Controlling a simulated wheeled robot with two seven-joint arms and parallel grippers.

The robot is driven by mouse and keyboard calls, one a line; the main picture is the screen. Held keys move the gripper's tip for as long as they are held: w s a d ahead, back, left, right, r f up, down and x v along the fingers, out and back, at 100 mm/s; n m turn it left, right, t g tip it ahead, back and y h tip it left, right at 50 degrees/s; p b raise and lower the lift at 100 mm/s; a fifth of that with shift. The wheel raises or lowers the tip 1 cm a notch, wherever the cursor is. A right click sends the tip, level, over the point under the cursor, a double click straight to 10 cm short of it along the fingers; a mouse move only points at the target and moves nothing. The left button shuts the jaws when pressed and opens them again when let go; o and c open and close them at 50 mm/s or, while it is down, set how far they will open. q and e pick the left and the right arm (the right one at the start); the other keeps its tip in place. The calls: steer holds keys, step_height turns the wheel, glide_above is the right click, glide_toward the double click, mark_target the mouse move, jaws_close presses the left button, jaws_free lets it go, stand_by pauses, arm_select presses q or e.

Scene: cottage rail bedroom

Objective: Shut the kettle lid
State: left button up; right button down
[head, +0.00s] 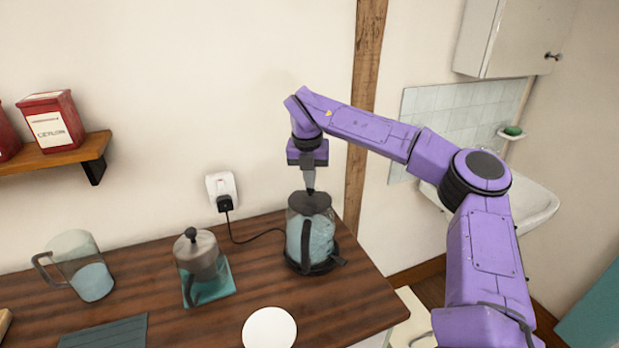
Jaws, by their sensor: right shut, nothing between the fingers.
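The kettle (311,240) is a glass jug with a dark lid (308,203) and dark base, standing upright near the right end of the wooden counter. The lid lies across the top of the jug and looks about level; whether it is fully seated I cannot tell. My right gripper (310,191) points straight down over the lid, shut and empty. Its fingertips are at the lid's top and appear to touch it. My left gripper is not in view.
A French press (198,258) stands on a teal mat (222,285) left of the kettle. A glass pitcher (82,268) is further left. A white plate (269,329) lies in front. A cord (256,239) runs from the wall socket (221,186) to the kettle.

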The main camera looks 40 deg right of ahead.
steer(key=shift+s+f, duration=0.1)
steer(key=shift+f, duration=0.1)
steer(key=shift+s+a+f+b, duration=0.25)
steer(key=shift+a+f+b, duration=0.15)
steer(key=shift+b, duration=0.2)
steer(key=shift+s+a+f, duration=0.1)
steer(key=shift+s, duration=0.15)
steer(key=shift+s+a, duration=0.15)
steer(key=r+p, duration=0.1)
steer(key=r, duration=0.1)
steer(key=w+r+p, duration=0.1)
steer(key=r+p, duration=0.1)
steer(key=r, duration=0.1)
steer(key=shift+d+r, duration=0.1)
steer(key=shift+d, duration=0.1)
step_height(320, 180, up, 10)
steer(key=b, duration=0.1)
steer(key=shift+w+d+r, duration=0.15)
steer(key=shift+w+d, duration=0.25)
steer(key=shift+s, duration=0.1)
